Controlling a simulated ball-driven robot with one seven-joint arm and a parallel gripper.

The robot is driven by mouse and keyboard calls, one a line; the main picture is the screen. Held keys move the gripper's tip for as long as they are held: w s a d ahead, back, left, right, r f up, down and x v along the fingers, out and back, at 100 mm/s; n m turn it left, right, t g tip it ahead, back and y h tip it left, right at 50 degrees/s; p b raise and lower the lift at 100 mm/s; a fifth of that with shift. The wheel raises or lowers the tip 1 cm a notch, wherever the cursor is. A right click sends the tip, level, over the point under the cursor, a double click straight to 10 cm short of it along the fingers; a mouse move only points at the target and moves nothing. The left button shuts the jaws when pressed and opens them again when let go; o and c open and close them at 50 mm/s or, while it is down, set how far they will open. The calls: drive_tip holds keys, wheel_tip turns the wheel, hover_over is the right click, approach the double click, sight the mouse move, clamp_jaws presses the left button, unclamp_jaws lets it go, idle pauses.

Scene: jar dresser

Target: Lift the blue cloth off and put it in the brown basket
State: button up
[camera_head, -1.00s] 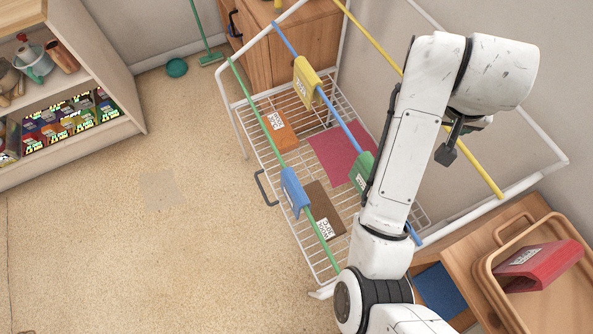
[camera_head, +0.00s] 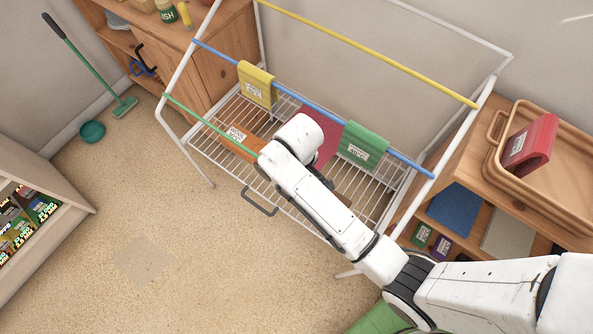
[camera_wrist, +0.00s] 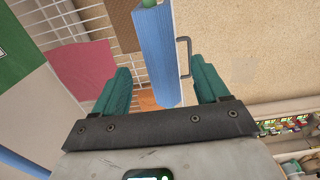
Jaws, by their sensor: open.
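The blue cloth (camera_wrist: 157,50) hangs folded over the green rod (camera_wrist: 149,4) in the wrist view. My gripper (camera_wrist: 162,74) is open, with one teal finger on each side of the cloth's lower part. I cannot tell whether either finger touches it. In the head view my arm hides the blue cloth and my gripper; only part of the green rod (camera_head: 205,122) shows. A tan-brown, basket-like container (camera_head: 494,165) with a raised rim and loop handle stands on the wooden shelf unit at the right. A red folded cloth (camera_head: 529,146) is in it.
The white wire rack (camera_head: 215,146) carries a yellow cloth (camera_head: 257,84) and a green cloth (camera_head: 363,145) on the blue rod (camera_head: 310,104). An orange cloth (camera_head: 243,142) and a crimson cloth (camera_head: 328,141) lie on its mesh. The yellow rod (camera_head: 370,52) is bare. Open floor lies left.

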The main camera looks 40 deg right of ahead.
drive_tip(key=f, duration=0.5)
drive_tip(key=shift+s+a+f, duration=0.1)
drive_tip(key=shift+s+f, duration=0.05)
drive_tip(key=shift+s, duration=0.05)
drive_tip(key=shift+c, duration=0.3)
drive_tip(key=c, duration=1.1)
